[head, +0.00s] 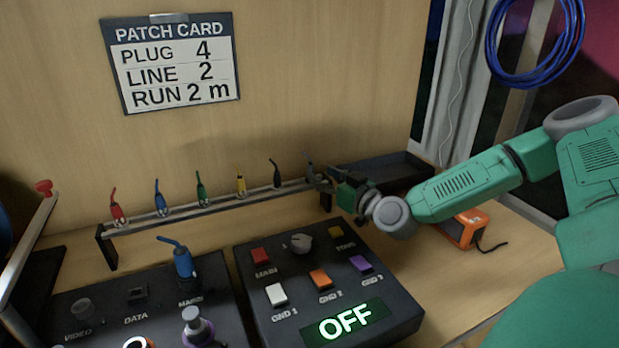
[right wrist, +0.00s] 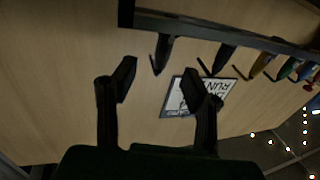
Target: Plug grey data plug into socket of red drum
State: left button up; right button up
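The grey data plug (head: 309,168) sits at the right end of the plug rack (head: 215,207), partly hidden by my right gripper (head: 328,183). In the right wrist view, the plug at the end of the rail, which looks dark grey (right wrist: 162,52), stands ahead between the fingers of the right gripper (right wrist: 162,85). The fingers are apart with nothing gripped between them. I cannot tell how near they are to the plug. I cannot make out a red drum or its socket in either view. My left gripper is not in view.
Red, blue, green, yellow and black plugs share the rack. A control box (head: 385,313) reads OFF. A panel (head: 130,318) has a blue plug (head: 182,257) at MAINS. A dark tray (head: 400,165) and an orange device (head: 462,228) stand right. A red-knobbed bar (head: 30,235) rises left.

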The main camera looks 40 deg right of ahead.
aim_at(311, 170)
jog(key=w+b, duration=0.1)
jog(key=w, duration=0.4)
jog(key=shift+a+b, duration=0.2)
jog(key=shift+b, duration=0.1)
jog(key=shift+w+r, duration=0.1)
jog(key=shift+r, duration=0.05)
jog(key=shift+d, duration=0.1)
jog(key=shift+c, duration=0.4)
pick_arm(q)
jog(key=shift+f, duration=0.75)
pick_arm(e)
jog(key=shift+d, duration=0.15)
grip_shut()
